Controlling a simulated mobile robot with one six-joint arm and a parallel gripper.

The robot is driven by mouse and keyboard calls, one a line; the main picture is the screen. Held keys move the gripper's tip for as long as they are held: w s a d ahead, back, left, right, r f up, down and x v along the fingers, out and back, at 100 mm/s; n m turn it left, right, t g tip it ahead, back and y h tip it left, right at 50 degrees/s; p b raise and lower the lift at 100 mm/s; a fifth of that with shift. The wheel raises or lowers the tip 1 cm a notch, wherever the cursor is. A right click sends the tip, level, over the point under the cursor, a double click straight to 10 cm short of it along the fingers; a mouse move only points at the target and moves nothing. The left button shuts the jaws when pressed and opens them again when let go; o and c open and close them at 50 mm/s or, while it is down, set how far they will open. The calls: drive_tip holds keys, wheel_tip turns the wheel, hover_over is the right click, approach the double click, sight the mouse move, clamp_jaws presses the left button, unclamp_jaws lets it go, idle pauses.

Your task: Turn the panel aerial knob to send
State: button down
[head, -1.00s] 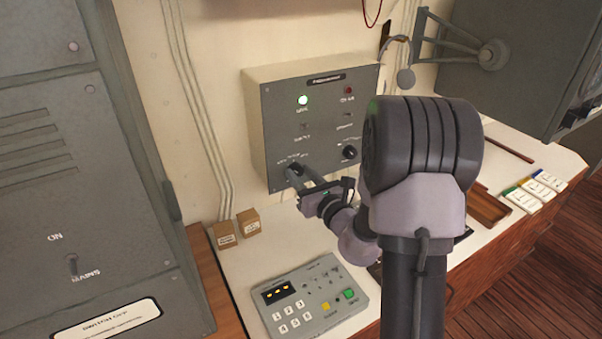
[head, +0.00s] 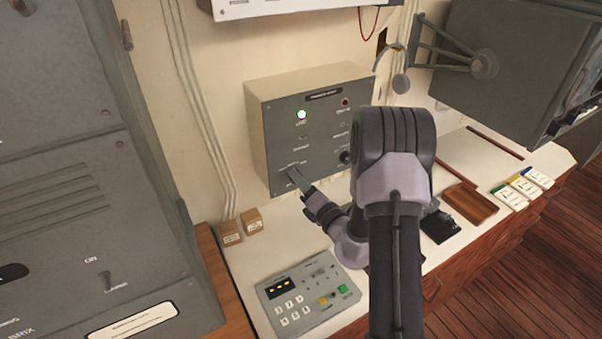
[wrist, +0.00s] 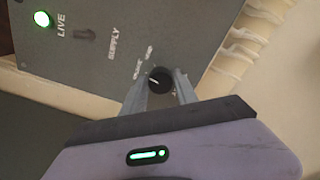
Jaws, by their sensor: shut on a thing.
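The grey panel (head: 318,140) stands at the back of the counter against the wall, with a lit green lamp (head: 301,114) and a dark red lamp (head: 345,102). My gripper (head: 292,176) reaches the panel's lower left. In the wrist view my gripper (wrist: 160,82) is shut on a round black knob (wrist: 160,80), one finger on each side. A pale pointer line shows on the knob's face. Small labels sit beside it, too blurred to read surely. In the head view my fingers hide this knob. A second black knob (head: 345,157) sits at the panel's lower right, partly behind my arm.
A keypad unit (head: 307,299) lies on the counter in front. Two small tan boxes (head: 241,227) stand left of the panel. A grey cabinet (head: 80,190) fills the left side. A brown tray (head: 470,204) and several coloured cards (head: 525,188) lie at right.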

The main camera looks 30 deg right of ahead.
drive_tip(key=shift+f+m+p, duration=0.1)
drive_tip(key=shift+m+p, duration=2.6)
drive_tip(key=shift+m, duration=0.7)
drive_tip(key=c, duration=1)
unclamp_jaws()
drive_tip(key=shift+o, duration=0.2)
drive_tip(key=shift+s, duration=0.1)
drive_tip(key=s+b, duration=0.1)
drive_tip(key=s, duration=1.6)
drive_tip(key=shift+d+b, duration=0.3)
drive_tip(key=shift+b, duration=0.1)
